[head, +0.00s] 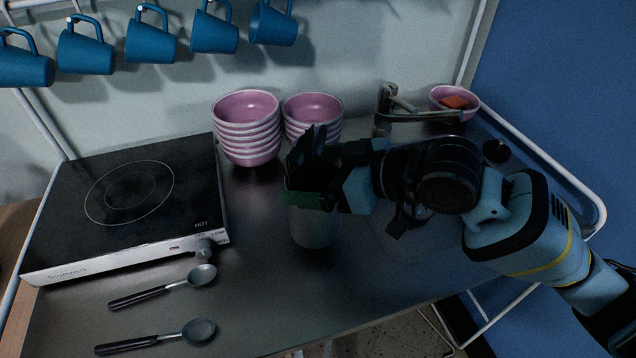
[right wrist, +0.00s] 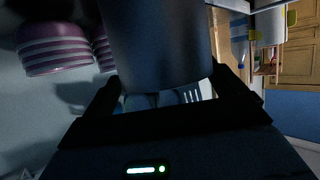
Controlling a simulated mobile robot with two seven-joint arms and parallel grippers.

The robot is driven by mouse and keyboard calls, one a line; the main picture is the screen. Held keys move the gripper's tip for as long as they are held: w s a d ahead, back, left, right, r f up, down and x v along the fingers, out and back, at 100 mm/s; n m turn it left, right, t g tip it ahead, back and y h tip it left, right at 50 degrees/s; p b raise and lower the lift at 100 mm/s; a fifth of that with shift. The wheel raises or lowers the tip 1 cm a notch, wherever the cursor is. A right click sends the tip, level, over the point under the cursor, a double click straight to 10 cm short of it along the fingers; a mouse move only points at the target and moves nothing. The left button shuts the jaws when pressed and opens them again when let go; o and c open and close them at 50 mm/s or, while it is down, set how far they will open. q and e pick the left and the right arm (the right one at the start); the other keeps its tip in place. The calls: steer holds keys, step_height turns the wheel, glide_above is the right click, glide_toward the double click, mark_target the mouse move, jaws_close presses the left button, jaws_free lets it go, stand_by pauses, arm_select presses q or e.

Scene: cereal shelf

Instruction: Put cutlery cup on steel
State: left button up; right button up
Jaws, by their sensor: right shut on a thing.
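The cutlery cup (head: 314,228) is a grey metal cylinder over the middle of the dark steel counter (head: 270,270). My right gripper (head: 310,190) comes in from the right and is shut on the cup near its top. In the right wrist view the cup (right wrist: 158,40) sits between the fingers of the gripper (right wrist: 160,98). The cup looks about upright. I cannot tell whether its base touches the steel. The gripper hides the cup's rim. My left gripper is not in view.
A black hot plate (head: 130,190) stands at the left, with two spoons (head: 170,287) in front of it. Two stacks of pink bowls (head: 248,130) stand behind the cup. A tap (head: 410,112) and a pink bowl (head: 455,100) are at the back right. Blue mugs (head: 150,40) hang above.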

mark_target(316, 185)
steer(key=shift+w, duration=0.3)
steer(key=shift+w+f, duration=0.1)
steer(key=shift+f, duration=1.75)
steer(key=o, duration=0.9)
steer(key=shift+c, duration=0.2)
steer(key=shift+d, duration=0.25)
steer(key=v, duration=1.1)
steer(key=shift+s+d+r+b, duration=0.2)
steer(key=shift+s+r+b, duration=0.05)
steer(key=shift+s+b, duration=0.1)
